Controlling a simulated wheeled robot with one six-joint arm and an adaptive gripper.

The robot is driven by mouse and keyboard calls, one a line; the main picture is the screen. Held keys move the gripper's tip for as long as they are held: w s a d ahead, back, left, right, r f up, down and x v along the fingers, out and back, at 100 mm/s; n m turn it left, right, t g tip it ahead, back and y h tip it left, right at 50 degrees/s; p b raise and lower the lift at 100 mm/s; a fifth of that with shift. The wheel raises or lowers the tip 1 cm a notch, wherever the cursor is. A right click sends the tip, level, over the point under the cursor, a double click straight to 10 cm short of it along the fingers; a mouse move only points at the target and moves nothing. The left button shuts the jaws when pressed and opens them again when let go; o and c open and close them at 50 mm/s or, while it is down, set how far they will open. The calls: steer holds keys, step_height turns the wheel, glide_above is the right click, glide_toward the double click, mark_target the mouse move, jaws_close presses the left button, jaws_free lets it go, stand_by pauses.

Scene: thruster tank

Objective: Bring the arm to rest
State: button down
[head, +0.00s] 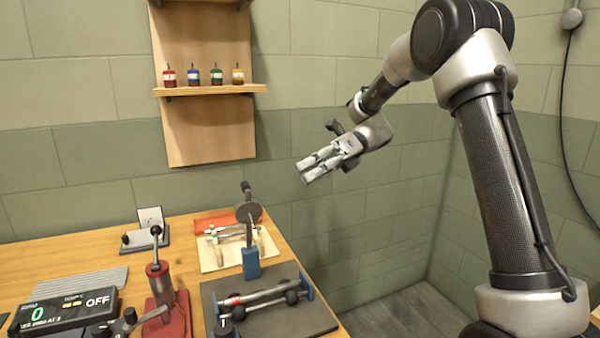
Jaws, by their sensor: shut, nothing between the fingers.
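My gripper (308,172) is in the air to the right of the wooden wall shelf, above and beyond the right edge of the workbench. Its two fingers point down and to the left, lie close together and hold nothing. My arm (505,180) rises at the right of the head view, bends at the top and reaches left to the gripper. Nothing touches the gripper.
The wooden workbench (95,258) carries a black display reading OFF (65,305), a red lever device (160,285), a blue-based stand (250,262) and a dark mat (318,318) with a fixture. The shelf (215,90) holds several small coloured bottles. Floor lies clear right of the bench.

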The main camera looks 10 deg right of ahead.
steer(key=s+d+f+n+t+h, duration=0.3)
steer(key=s+d+f+n+h, duration=0.25)
steer(key=d+f+n, duration=0.35)
steer(key=s+d+r+n+t+h, duration=0.3)
steer(key=s+d+n, duration=0.3)
steer(key=s+d, duration=0.2)
steer(key=s+d+r+n+t+h, duration=0.3)
steer(key=s+d+n+t+h, duration=0.1)
steer(key=s+d, duration=0.5)
steer(key=shift+s+r+n+t+h, duration=0.3)
steer(key=shift+s+n+t+h, duration=0.1)
steer(key=shift+n+t, duration=0.55)
